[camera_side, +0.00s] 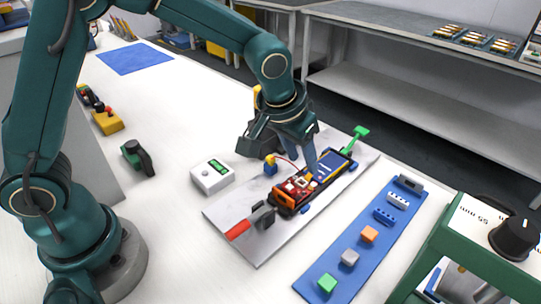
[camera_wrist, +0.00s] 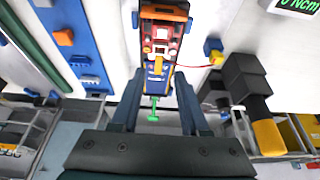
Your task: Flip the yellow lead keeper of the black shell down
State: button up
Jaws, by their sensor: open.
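The black shell (camera_side: 286,211) lies on a grey plate (camera_side: 258,248), with a red board (camera_side: 297,187) and a blue cell (camera_side: 331,164) in it. In the wrist view the red board (camera_wrist: 161,37) is at top centre. The yellow lead keeper (camera_wrist: 158,66) shows at the lower end of the board; it seems raised, but its exact tilt is hard to tell. My gripper (camera_wrist: 159,76) is open, with one finger on each side of the keeper and apparently nothing held. In the side view my gripper (camera_side: 309,163) is over the shell and hides part of it.
A green-handled clamp (camera_side: 361,132) and a red-handled clamp (camera_side: 239,229) stand at the plate's ends. A white meter (camera_side: 211,178) and a yellow-and-blue block (camera_side: 270,166) are on the left. A blue strip (camera_side: 328,270) with several small blocks lies on the right.

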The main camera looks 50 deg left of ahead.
aim_at(309, 176)
jog(key=shift+x, duration=2.4)
jog(key=shift+w, duration=0.1)
grip_shut()
